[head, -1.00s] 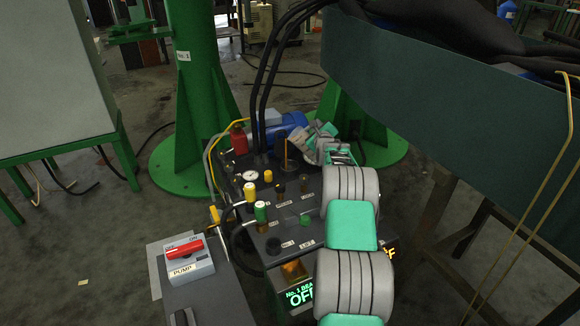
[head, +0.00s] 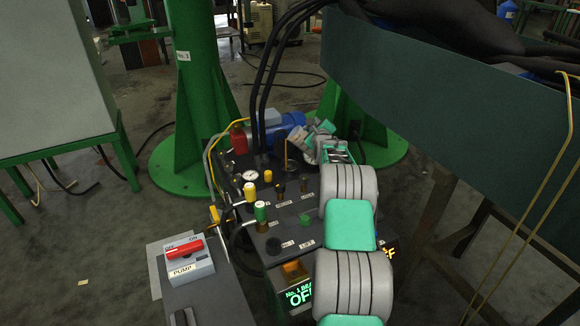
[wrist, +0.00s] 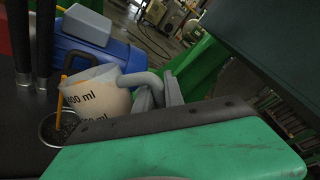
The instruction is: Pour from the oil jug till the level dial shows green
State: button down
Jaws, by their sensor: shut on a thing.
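The oil jug (wrist: 98,92) is a pale translucent vessel with black ml marks in the wrist view. My gripper (wrist: 160,94) is shut on its grey handle (wrist: 142,79). The jug is held beside a round dark opening with a mesh (wrist: 57,128), near a thin orange rod (wrist: 61,98). My green wrist housing hides its lower part. No oil stream can be made out. In the head view my gripper (head: 320,138) is over the far right of the machine top. A white round dial (head: 249,175) sits on the machine's left; its colour zone is too small to read.
A blue motor (head: 288,124) and black hoses (head: 262,100) stand behind the opening. Yellow and green-capped valves (head: 261,212) rise from the machine top. The pump switch box (head: 187,262) is at front left. A dark green bin wall (head: 440,90) lies to the right.

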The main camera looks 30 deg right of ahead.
jog(key=shift+r, duration=0.4)
jog(key=shift+w+a+r+n+p, duration=0.15)
jog(key=shift+r+n+p, duration=0.15)
jog(key=shift+r, duration=0.45)
jog(key=shift+w+a+r+n+p, duration=0.15)
jog(key=shift+r+n, duration=0.15)
jog(key=shift+r, duration=0.4)
dwell(0.6)
jog(key=shift+w+a+r+n+h+p, duration=0.25)
jog(key=shift+a+r+n+h+p, duration=0.2)
jog(key=shift+n+p, duration=0.35)
dwell(4.8)
